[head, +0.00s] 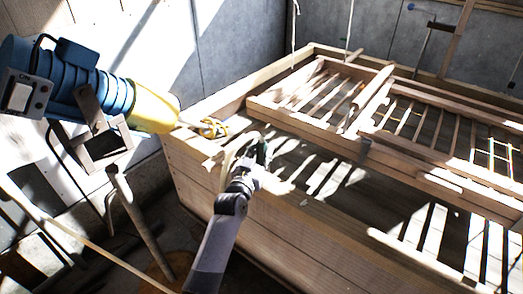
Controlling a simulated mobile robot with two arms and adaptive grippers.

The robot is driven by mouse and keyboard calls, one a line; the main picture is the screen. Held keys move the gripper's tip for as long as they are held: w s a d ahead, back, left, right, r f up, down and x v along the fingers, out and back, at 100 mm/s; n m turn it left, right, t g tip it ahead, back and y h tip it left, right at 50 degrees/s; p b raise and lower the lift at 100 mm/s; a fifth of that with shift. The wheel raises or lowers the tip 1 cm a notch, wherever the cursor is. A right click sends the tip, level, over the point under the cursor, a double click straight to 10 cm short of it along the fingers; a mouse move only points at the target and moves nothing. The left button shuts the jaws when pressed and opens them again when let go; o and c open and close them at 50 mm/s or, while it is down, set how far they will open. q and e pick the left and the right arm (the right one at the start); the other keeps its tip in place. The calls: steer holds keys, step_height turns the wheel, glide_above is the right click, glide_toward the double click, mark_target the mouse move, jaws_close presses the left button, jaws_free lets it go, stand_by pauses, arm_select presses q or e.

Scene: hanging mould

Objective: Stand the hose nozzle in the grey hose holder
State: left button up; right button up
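My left gripper (255,153) is at the near left corner of the wooden mould, over its near wall. A small dark green piece (263,153) shows at its fingertips, and a pale curved strip like a hose (230,153) is just to its left. I cannot tell whether the green piece is the hose nozzle or part of the gripper, nor whether the fingers are closed. A small grey piece (366,149) sits on the mould's inner beam; I cannot tell if it is the hose holder. My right gripper is not in view.
The wooden mould (300,226) with slatted frames (410,115) fills the middle and right. A large blue and yellow cylinder (98,88) juts in from the left, near a yellow looped piece (213,127). A post (135,215) stands at lower left. Sun patches hide detail.

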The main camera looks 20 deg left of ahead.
arm_select(q)
steer(key=shift+o, duration=1.4)
steer(key=shift+r, duration=0.15)
steer(key=shift+r+p, duration=0.3)
steer(key=shift+r, duration=0.1)
steer(key=s, duration=1.2)
steer(key=shift+a+f+b, duration=0.15)
steer(key=shift+a+b, duration=0.05)
steer(key=shift+b, duration=0.1)
steer(key=shift+s+f, duration=0.1)
